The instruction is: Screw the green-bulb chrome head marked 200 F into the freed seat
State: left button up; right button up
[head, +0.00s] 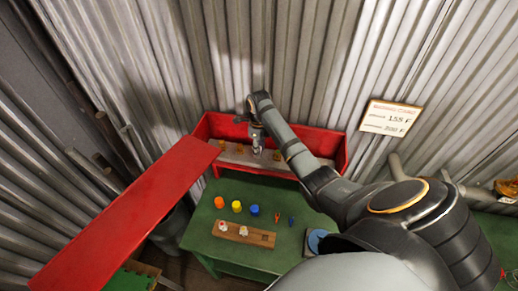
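My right gripper (257,148) points down into the open red box (330,146) against the corrugated wall. It is over the pale strip inside the box; whether it holds anything is too small to tell. Small orange-brown fittings (222,142) sit along that strip, one left of the gripper, and a small pale piece shows close beside the gripper. A wooden block (262,239) on the green table holds small whitish or chrome pieces (222,227). No green bulb or 200 F marking can be made out on any piece. My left gripper is not in view.
Orange (219,202), yellow (236,207) and blue (254,210) caps stand on the green table (205,240), with small red and blue items to their right. A long red panel (130,220) slopes at left.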

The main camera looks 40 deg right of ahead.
jog(key=o, duration=0.4)
